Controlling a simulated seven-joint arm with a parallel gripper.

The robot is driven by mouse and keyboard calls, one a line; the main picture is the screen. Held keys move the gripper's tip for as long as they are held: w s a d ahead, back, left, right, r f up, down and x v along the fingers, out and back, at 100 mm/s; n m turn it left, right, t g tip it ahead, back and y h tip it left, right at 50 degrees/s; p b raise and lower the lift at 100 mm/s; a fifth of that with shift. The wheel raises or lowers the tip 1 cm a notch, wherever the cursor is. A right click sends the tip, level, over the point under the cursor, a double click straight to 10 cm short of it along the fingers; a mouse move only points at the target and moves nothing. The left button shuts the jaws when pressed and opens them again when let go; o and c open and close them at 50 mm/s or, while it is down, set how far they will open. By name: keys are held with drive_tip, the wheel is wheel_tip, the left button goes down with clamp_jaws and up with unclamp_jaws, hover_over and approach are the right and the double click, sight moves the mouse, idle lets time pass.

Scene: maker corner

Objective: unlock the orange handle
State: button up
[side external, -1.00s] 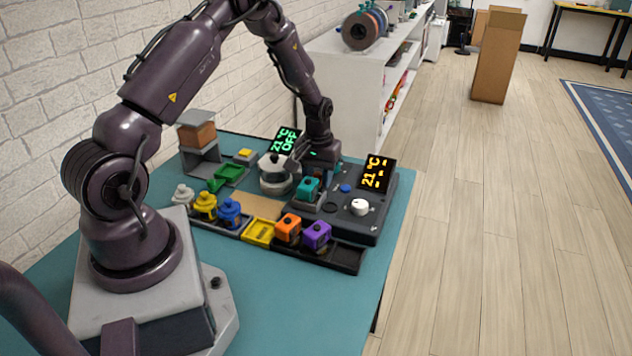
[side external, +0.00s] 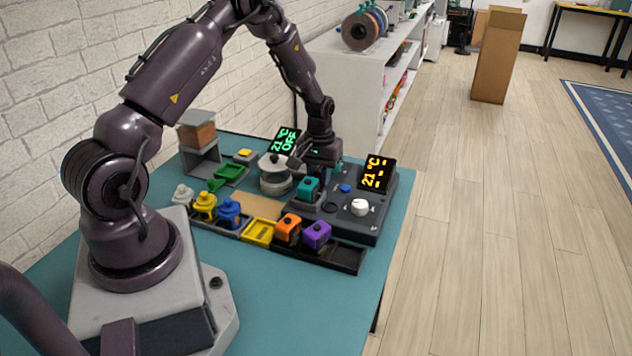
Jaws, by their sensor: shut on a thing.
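My gripper (side external: 318,170) points down over the back part of the dark control box (side external: 345,223), just behind a teal block (side external: 307,187). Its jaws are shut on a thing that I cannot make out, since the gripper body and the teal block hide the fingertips. I see no clear handle in orange. An orange block (side external: 288,228) with a dark spot on its front stands in the dark tray (side external: 347,259), apart from my gripper.
A purple block (side external: 316,235), a yellow piece (side external: 259,232), and blue (side external: 229,212) and yellow (side external: 204,205) knobbed pieces stand along the front. A round grey pot (side external: 275,181) is left of my gripper. A white knob (side external: 359,207) and display (side external: 378,173) are right.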

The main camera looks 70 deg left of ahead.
drive_tip(key=shift+w+a, duration=0.55)
drive_tip(key=o, duration=0.5)
drive_tip(key=shift+o, duration=0.2)
wheel_tip(320, 180, up, 7)
idle(0.7)
